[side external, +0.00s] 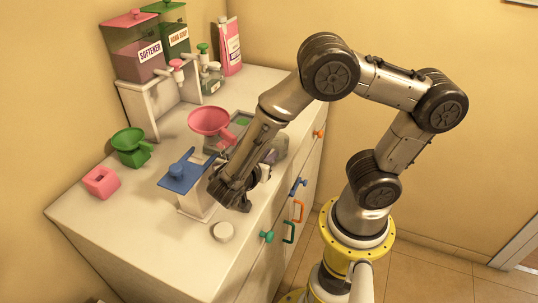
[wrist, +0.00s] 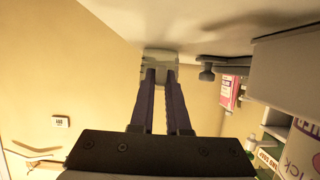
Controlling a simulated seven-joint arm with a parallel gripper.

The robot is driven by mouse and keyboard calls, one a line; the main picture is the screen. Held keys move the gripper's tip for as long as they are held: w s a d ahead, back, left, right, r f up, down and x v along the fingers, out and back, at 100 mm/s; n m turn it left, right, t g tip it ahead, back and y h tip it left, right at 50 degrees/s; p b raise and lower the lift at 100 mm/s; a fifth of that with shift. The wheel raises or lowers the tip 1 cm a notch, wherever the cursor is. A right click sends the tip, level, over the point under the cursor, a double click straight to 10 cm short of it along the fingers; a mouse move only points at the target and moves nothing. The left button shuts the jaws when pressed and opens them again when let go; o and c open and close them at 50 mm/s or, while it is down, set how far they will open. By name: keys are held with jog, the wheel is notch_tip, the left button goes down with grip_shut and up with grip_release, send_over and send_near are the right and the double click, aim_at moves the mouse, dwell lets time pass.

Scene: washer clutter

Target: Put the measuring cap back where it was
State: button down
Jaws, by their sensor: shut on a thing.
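My gripper (side external: 243,205) is low over the front part of the white counter, just right of the white box with the blue lid (side external: 182,176). In the wrist view its two dark fingers (wrist: 160,72) are shut on a small pale greyish piece, which I take to be the measuring cap (wrist: 160,56). In the side view the arm and fingers mostly hide this piece. Whether it touches the counter I cannot tell. A white round disc (side external: 223,231) lies on the counter in front of the gripper.
Softener (side external: 137,48) and hand soap dispensers stand on a white stand at the back. The front left counter is clear.

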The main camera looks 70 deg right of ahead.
jog(key=c, duration=0.9)
grip_release()
jog(key=v, duration=1.2)
